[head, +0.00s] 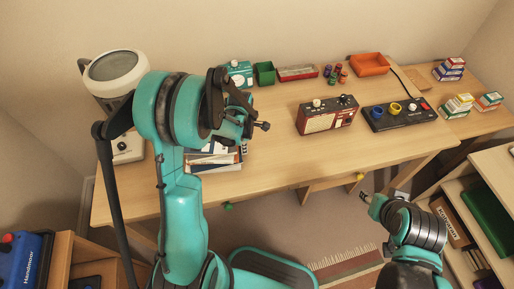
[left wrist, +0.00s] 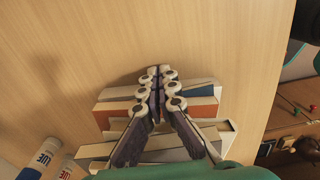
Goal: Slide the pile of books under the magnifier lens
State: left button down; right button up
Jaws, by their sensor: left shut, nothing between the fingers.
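The pile of books (head: 222,161) lies on the desk near its front edge, partly hidden behind my left arm. The pile also shows in the left wrist view (left wrist: 203,107), with spines and pages in several layers. The magnifier lens (head: 117,66) is a round pale head at the desk's left, and its knobbed base (head: 124,148) stands below it, left of the books. My left gripper (head: 256,125) is shut and empty. In the left wrist view its closed fingers (left wrist: 158,73) overlap the pile; contact cannot be told. My right gripper (head: 369,199) is low beyond the desk's front edge, its fingers unclear.
A red radio-like box (head: 327,115) and a black control panel (head: 399,115) stand right of centre. A green cup (head: 264,73), a red tray (head: 297,73) and an orange bin (head: 369,64) line the back. The desk between books and radio is clear.

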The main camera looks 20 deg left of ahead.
aim_at(213, 148)
pick_arm(q)
jog(key=s+a, duration=0.2)
jog(key=a, duration=0.2)
jog(key=s+a, duration=0.3)
jog(key=a, duration=0.1)
jog(key=s+a+b, duration=0.1)
jog(key=s+a, duration=0.2)
jog(key=a, duration=0.1)
jog(key=shift+s+a, duration=0.25)
jog(key=shift+a, duration=0.15)
pick_arm(e)
jog(key=shift+s+f, duration=0.1)
jog(key=shift+f, duration=0.4)
